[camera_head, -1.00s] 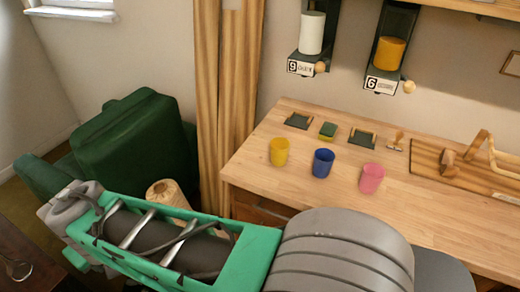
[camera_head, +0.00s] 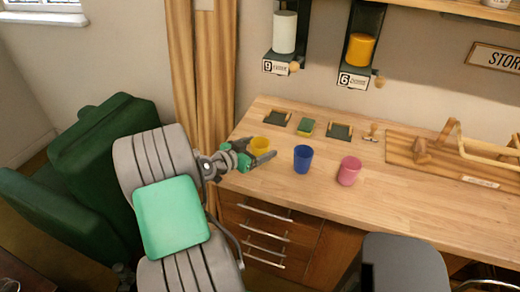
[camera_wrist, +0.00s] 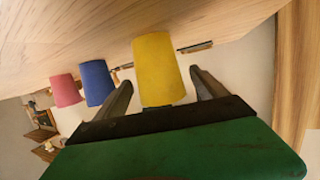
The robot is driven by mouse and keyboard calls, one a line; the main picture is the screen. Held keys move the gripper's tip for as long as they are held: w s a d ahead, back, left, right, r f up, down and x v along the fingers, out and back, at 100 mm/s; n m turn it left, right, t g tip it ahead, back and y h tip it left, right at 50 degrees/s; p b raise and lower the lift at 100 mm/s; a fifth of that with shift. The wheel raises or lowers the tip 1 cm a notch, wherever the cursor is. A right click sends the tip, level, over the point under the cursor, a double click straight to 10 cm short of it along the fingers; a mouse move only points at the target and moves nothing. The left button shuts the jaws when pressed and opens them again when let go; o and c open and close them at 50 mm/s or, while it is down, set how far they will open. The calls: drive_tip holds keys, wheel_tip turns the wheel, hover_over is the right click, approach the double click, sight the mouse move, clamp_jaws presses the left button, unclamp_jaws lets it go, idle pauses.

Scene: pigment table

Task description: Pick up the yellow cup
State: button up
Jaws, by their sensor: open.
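The yellow cup (camera_head: 260,144) stands near the left end of the wooden table, partly hidden by my gripper (camera_head: 262,159) in the head view. In the wrist view my gripper (camera_wrist: 165,90) is open, and the yellow cup (camera_wrist: 157,68) shows between its two dark fingers. I see a gap between the cup and the right finger; whether the left finger touches it I cannot tell.
A blue cup (camera_head: 303,159) and a pink cup (camera_head: 349,171) stand to the right of the yellow cup. A wooden rack (camera_head: 455,155) is farther right. A green armchair (camera_head: 95,145) stands left of the table.

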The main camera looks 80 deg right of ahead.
drive_tip(key=shift+s+d+f, duration=0.15)
drive_tip(key=shift+s+d, duration=0.05)
drive_tip(key=shift+d, duration=0.15)
drive_tip(key=shift+c, duration=0.5)
drive_tip(key=c, duration=1.3)
